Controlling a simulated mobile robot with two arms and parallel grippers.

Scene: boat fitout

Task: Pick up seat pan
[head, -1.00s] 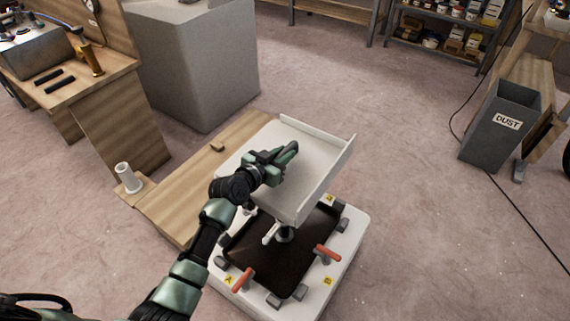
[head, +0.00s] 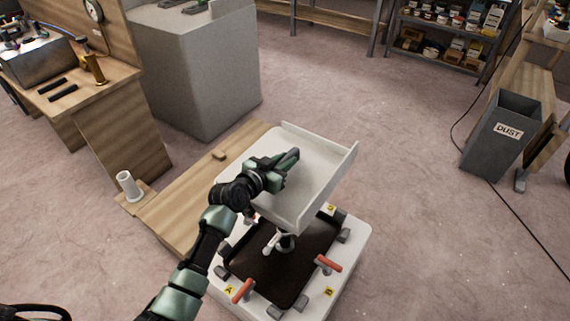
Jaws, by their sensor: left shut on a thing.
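The seat pan (head: 314,166) is a pale, shallow tray with raised edges. It is tilted and sits above a white base with a dark recessed top (head: 268,262). My left gripper (head: 288,164) is over the pan's left part and shut on the pan; its fingertips are partly hidden by the hand. A short post with a pale handle (head: 273,242) shows under the pan; whether it touches the pan is hidden. My right gripper is not in view.
The base carries red-handled clamps (head: 328,263) and several grey blocks. A grey cabinet (head: 195,75) stands behind. A grey dust bin (head: 497,140) stands right; the floor between is clear.

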